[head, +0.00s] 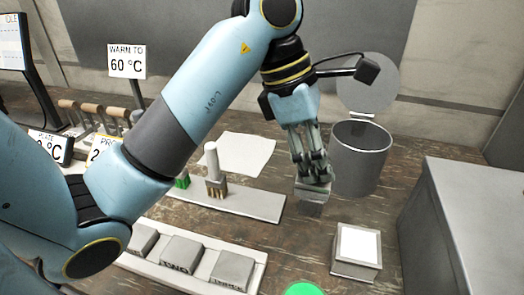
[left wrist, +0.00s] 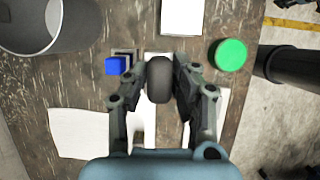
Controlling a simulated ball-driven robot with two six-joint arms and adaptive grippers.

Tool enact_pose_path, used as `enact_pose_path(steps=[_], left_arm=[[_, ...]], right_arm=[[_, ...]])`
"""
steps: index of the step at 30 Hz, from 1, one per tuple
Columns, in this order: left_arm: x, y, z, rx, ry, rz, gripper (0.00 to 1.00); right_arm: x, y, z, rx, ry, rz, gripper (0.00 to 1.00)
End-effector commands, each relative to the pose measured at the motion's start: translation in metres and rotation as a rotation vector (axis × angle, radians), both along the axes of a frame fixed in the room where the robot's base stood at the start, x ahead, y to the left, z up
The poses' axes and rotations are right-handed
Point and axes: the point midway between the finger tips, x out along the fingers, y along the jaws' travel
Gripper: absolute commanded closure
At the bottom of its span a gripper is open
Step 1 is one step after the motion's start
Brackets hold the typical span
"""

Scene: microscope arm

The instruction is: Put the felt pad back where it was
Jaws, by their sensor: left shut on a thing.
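In the left wrist view the pad sits between the two fingers (left wrist: 160,82). In the head view only a small grey part of it shows below the fingertips. The pad is held above the bench. I cannot tell which spot it came from. My right gripper is not in view.
A metal bin (head: 360,155) with a raised lid stands behind. A white-topped block (head: 357,246), a green disc (head: 303,289) and a large grey box (head: 470,220) lie right and front.

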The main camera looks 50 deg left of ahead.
Motion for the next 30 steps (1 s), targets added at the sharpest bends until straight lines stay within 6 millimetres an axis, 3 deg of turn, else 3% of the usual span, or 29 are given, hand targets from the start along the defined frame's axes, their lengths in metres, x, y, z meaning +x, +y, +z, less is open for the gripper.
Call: enact_pose_path(steps=[5, 17, 18, 24, 30], left_arm=[[-0.001, 0.007, -0.011, 0.006, -0.004, -0.002, 1.0], [-0.004, 0.044, -0.037, 0.006, -0.002, -0.003, 1.0], [-0.007, 0.054, -0.037, 0.009, 0.008, 0.001, 1.0], [-0.01, 0.092, -0.054, 0.008, 0.008, 0.001, 1.0], [-0.011, 0.111, -0.068, 0.0, 0.002, -0.002, 1.0]], right_arm=[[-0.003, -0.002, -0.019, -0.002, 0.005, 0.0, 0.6], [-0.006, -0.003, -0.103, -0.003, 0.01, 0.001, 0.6], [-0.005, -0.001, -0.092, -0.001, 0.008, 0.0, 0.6], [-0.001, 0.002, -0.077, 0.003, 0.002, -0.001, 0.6], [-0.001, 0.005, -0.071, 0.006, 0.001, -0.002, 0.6]])
